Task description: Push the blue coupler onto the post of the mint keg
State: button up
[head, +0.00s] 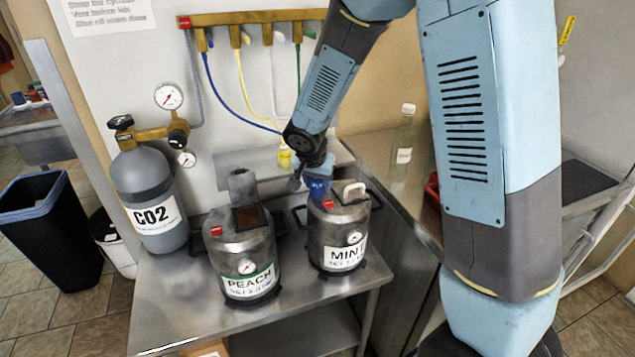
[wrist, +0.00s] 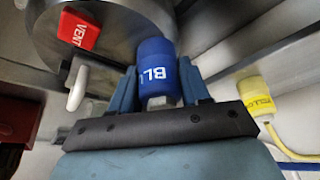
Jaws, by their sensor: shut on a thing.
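The blue coupler (head: 318,189) is at the top of the mint keg (head: 335,240), at the left part of its lid. My gripper (head: 314,176) reaches down from above and is shut on the coupler. In the wrist view, the blue coupler (wrist: 157,66) stands between the two blue fingers of my gripper (wrist: 158,84), its far end by the keg's steel top (wrist: 110,25). The keg's post is hidden, and I cannot tell whether the coupler is on it or just above it.
A red VENT tag (wrist: 79,31) is on the keg top. The peach keg (head: 240,255) stands close on the left, with the CO2 cylinder (head: 150,195) beyond. A yellow coupler (head: 284,157) hangs behind on its hose. A clear bottle (head: 404,135) stands on the counter at right.

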jog(key=o, duration=1.2)
jog(key=shift+o, duration=0.2)
jog(key=shift+f, duration=0.1)
jog(key=shift+d, duration=0.1)
jog(key=shift+o, duration=0.3)
jog(key=o, duration=0.4)
jog(key=shift+r, duration=3.8)
